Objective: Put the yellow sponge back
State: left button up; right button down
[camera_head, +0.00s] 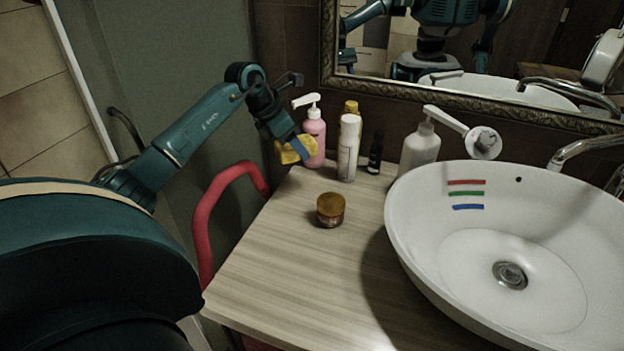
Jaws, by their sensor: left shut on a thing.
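The yellow sponge (287,152) is held in my left gripper (294,144), which is shut on it. The gripper hangs above the counter's back left corner, beside the pink pump bottle (314,140). Part of the sponge is hidden by the gripper's fingers. My right gripper is not in view.
A white bottle (348,148), a yellow bottle, a small dark bottle (375,153) and a white pump bottle (417,150) stand along the wall. A brown-lidded jar (330,209) stands on the wooden counter (300,270). A white basin (415,225) with coloured stripes fills the right. A red rail (202,222) curves at the left.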

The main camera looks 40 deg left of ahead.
pick_arm(q)
jog(key=shift+w+f, duration=0.2)
jog(key=shift+f, duration=0.2)
jog(key=p, duration=0.1)
send_near(305, 186)
jog(key=x, duration=0.5)
jog(key=shift+w+d+f, duration=0.1)
jog(key=shift+w+d, duration=0.1)
jog(key=shift+f, duration=0.25)
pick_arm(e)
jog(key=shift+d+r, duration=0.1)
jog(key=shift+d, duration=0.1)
pick_arm(q)
jog(key=o, duration=0.5)
jog(key=shift+f, duration=0.1)
jog(key=o, duration=0.5)
jog(key=shift+c, duration=0.2)
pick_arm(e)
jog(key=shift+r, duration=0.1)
